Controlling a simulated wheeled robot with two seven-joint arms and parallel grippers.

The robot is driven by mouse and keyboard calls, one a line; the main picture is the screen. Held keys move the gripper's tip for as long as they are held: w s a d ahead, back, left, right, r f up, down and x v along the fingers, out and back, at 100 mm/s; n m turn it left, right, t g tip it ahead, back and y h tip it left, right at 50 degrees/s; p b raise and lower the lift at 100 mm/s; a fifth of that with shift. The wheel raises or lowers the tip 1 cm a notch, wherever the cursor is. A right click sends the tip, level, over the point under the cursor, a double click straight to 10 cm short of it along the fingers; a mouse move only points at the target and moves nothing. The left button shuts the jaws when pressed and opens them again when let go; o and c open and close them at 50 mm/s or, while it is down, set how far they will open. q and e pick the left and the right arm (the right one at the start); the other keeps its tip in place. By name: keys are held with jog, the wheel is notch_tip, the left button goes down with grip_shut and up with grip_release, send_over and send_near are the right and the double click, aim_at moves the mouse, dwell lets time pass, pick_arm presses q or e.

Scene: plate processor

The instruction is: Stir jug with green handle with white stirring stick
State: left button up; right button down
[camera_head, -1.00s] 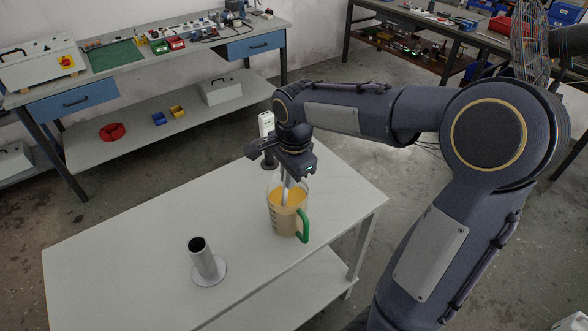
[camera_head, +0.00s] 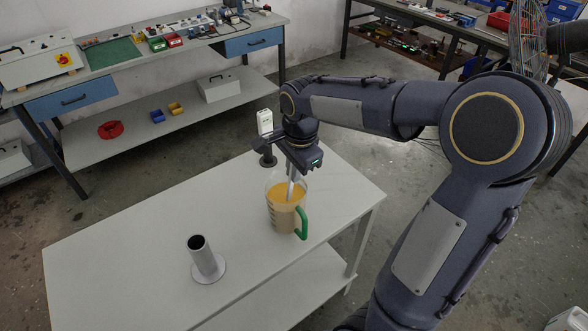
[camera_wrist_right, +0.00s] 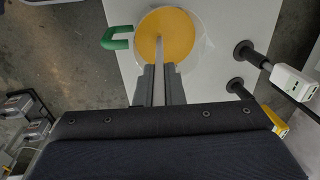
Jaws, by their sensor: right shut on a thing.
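The jug with the green handle (camera_head: 285,208) stands upright on the white table and holds an orange-yellow liquid. Its green handle is on the right in the head view and on the left in the right wrist view (camera_wrist_right: 117,38). My right gripper (camera_head: 299,165) is above the jug, shut on the white stirring stick (camera_head: 291,190). The stick reaches down inside the jug; its lower end is hidden by the liquid. In the right wrist view the stick (camera_wrist_right: 159,70) runs between the two fingers (camera_wrist_right: 160,80) into the liquid. My left gripper is not in view.
A grey cylindrical holder (camera_head: 206,262) with a round base stands at the front left of the white table (camera_head: 130,235). A white device on a dark stand (camera_head: 266,125) is behind the jug. Workbenches with tools and bins (camera_head: 150,40) line the back.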

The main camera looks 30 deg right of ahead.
notch_tip(320, 180, up, 14)
jog(key=s+p, duration=0.2)
jog(key=p, duration=0.8)
jog(key=shift+r+p, duration=0.25)
jog(key=shift+p, duration=0.05)
jog(key=shift+s, duration=0.1)
dwell(0.5)
